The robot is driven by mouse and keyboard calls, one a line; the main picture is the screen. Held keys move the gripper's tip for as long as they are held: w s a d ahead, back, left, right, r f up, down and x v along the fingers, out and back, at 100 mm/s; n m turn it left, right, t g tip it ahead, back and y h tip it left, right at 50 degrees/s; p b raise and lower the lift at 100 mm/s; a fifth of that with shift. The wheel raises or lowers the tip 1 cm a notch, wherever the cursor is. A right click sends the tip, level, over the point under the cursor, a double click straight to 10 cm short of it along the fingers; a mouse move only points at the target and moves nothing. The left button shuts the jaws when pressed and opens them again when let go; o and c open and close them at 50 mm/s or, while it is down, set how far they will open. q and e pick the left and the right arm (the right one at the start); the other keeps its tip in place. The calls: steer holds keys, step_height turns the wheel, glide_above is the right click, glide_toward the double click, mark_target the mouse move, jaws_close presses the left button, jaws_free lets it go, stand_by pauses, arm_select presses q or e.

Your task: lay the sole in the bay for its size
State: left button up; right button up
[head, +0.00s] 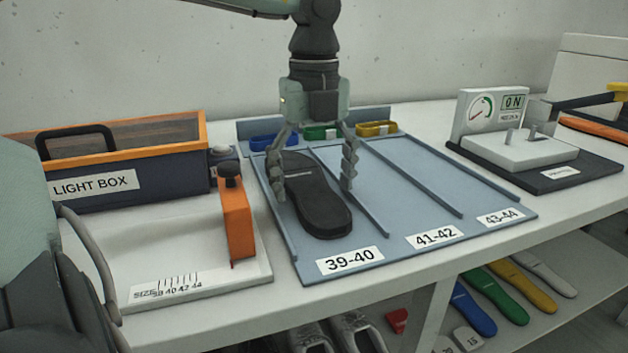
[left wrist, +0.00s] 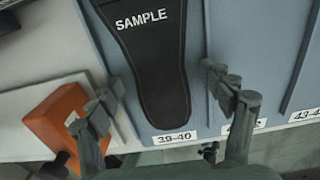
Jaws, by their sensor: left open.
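A dark sole (head: 320,212) lies flat in the 39-40 bay of the blue-grey sorting tray (head: 428,205). Its narrower end points to the front label (head: 350,260). In the left wrist view the sole (left wrist: 160,75) bears the word SAMPLE. My left gripper (head: 315,188) is open above the sole, with one finger on each side and gaps between. The fingers also show in the left wrist view (left wrist: 165,110). The 41-42 bay (head: 395,195) and 43-44 bay (head: 445,180) hold no sole. My right gripper is not in view.
An orange-stopped size gauge (head: 238,222) stands left of the tray, with a light box (head: 130,175) behind it. A press-like device with a dial (head: 520,145) stands right. Coloured bands (head: 321,132) sit at the tray's back. Coloured soles (head: 500,295) and shoes lie on the shelf below.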

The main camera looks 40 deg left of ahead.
arm_select(q)
step_height(320, 180, up, 12)
stand_by(0.5)
stand_by(0.4)
